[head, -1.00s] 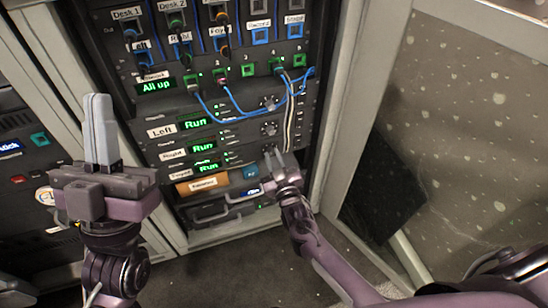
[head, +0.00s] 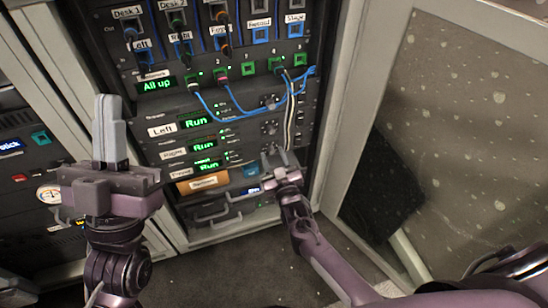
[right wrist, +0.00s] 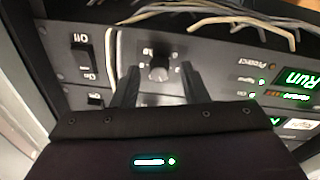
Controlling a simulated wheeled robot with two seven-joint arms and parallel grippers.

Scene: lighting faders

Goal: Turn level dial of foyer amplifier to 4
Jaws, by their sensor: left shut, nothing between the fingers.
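The foyer amplifier is the lowest of three amplifier rows in the rack, with a white label (head: 182,169) and a green "Run" display (head: 209,167). Its dial is hidden behind my right gripper (head: 278,158) in the head view. In the right wrist view, a dark round dial (right wrist: 159,69) with a pale pointer mark lies between the two spread, open fingers. No finger visibly touches it, and its scale is too small to read. My left gripper (head: 109,122) is shut and empty, fingers upward, left of the rack and away from the dials.
Dials of the upper amplifiers (head: 268,101) (head: 268,128) sit above my right gripper. Blue patch cables (head: 235,112) and pale cables (head: 290,120) hang close by. Off/On switches (right wrist: 82,48) are beside the dial.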

